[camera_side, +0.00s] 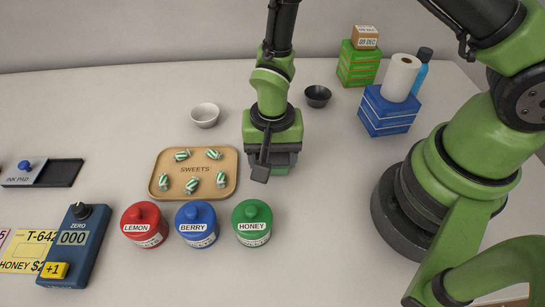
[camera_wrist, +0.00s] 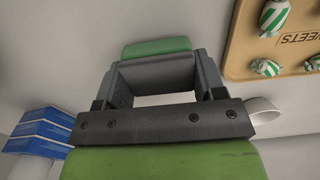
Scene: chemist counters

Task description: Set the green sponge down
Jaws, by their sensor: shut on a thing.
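The green sponge (camera_wrist: 157,47) is between the fingertips of my gripper (camera_wrist: 160,68) in the wrist view, with its far part showing beyond the dark jaws. The jaws are shut on it. In the side view my gripper (camera_side: 272,163) points down at the counter, right of the sweets tray. I cannot tell whether the sponge touches the counter.
The sweets tray (camera_side: 208,190) lies left of my gripper. Red (camera_side: 144,222), blue (camera_side: 197,222) and green (camera_side: 251,221) jars stand in front. A white bowl (camera_side: 205,115) and black bowl (camera_side: 318,95) stand behind. Blue boxes (camera_side: 387,112) stand right. The counter right of my gripper is clear.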

